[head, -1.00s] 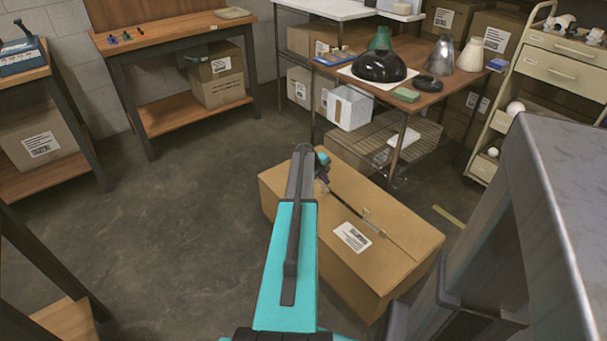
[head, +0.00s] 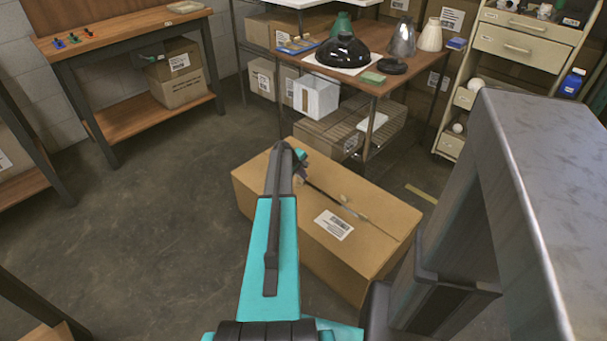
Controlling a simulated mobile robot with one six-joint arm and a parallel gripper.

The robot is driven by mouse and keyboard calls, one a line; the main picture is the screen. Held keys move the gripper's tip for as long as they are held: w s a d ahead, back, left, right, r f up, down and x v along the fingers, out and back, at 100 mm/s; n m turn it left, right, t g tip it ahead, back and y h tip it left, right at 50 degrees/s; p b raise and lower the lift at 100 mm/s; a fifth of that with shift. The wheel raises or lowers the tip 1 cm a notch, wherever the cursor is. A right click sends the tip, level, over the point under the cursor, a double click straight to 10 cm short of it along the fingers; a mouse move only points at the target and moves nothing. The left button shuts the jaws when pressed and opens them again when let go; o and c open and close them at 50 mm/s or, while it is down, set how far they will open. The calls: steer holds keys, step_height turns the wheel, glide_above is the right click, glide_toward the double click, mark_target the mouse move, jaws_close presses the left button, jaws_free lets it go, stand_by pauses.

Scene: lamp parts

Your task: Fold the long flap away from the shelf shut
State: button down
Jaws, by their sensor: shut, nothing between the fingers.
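A brown cardboard box (head: 345,262) stands on the floor in the middle of the head view. Its near long flap (head: 310,222) carries a white barcode label and looks flat, level with the top. The far long flap (head: 355,190) also looks lowered. A dark narrow gap (head: 325,195) runs along the seam between them, with a small pale spot beside it. My gripper (head: 302,178) is at the left part of the box top, close to the seam, shut and empty. My arm hides the box's left front; whether my fingers touch the cardboard I cannot tell.
A wooden-topped table (head: 415,85) with lamp shades and a black dome stands behind the box, a wire shelf (head: 385,132) below it. A drawer cart (head: 520,45) is at back right, a workbench (head: 130,38) at back left. The floor (head: 150,235) left of the box is clear.

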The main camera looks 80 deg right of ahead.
steer(key=shift+w+r, duration=0.1)
steer(key=shift+w, duration=0.1)
steer(key=shift+r+p, duration=0.35)
steer(key=shift+r, duration=0.25)
step_height(320, 180, up, 13)
steer(key=p, duration=0.1)
steer(key=shift+s+f+p, duration=0.2)
steer(key=shift+s+p, duration=0.05)
steer(key=shift+p, duration=0.1)
steer(key=shift+w, duration=0.1)
